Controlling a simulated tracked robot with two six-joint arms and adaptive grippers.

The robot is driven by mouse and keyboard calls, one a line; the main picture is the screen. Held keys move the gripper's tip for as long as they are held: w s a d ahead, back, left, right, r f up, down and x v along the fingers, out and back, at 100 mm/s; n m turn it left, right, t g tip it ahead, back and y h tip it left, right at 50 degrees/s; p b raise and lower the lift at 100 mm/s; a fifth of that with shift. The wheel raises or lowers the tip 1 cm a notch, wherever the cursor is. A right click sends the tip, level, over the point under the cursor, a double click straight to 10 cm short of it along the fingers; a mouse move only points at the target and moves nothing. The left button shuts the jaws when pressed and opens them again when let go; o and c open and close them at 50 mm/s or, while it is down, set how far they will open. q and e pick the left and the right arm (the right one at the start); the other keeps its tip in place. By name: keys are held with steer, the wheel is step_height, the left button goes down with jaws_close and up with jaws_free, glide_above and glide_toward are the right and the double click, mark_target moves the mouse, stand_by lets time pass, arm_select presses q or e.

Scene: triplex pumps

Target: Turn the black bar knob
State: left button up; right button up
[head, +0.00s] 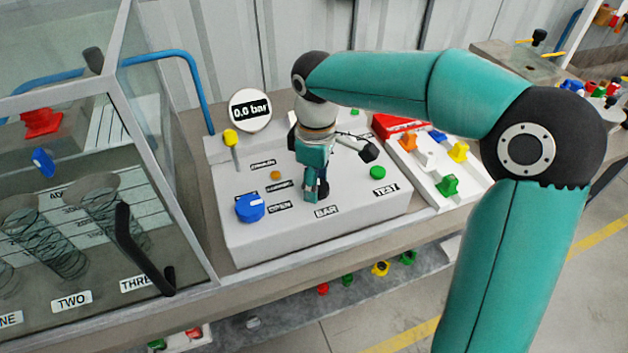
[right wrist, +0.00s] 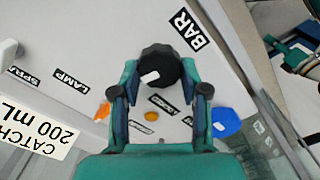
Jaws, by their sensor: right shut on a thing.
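The black bar knob (right wrist: 163,62) is a round, scalloped knob with a white mark, beside the BAR label (right wrist: 188,30) in the right wrist view. My right gripper (right wrist: 160,73) has a finger on each side of the knob and is shut on it. In the head view my right gripper (head: 316,192) points down onto the grey panel (head: 350,222), just above the BAR label (head: 326,211), and mostly hides the knob. The gauge (head: 250,110) on the panel reads 0.0 bar. My left gripper is not in view.
A blue knob (head: 250,208) is left of my gripper, and a green button (head: 378,172) is right of it. A yellow-tipped lever (head: 231,138) stands at the back left. A glass case (head: 165,170) borders the panel's left. A white tray (head: 428,190) of coloured parts is at right.

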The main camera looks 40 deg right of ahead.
mark_target(319, 184)
steer(key=m, duration=0.5)
steer(key=shift+w+d+m, duration=0.1)
steer(key=shift+d+m, duration=0.05)
steer(key=shift+m, duration=0.15)
steer(key=m, duration=0.5)
steer(key=shift+d, duration=0.1)
steer(key=m, duration=0.5)
steer(key=shift+d+m, duration=0.1)
steer(key=shift+m, duration=0.3)
steer(key=m, duration=0.5)
steer(key=shift+r, duration=0.1)
steer(key=o, duration=1.1)
steer(key=shift+o, duration=0.2)
step_height(319, 184, up, 12)
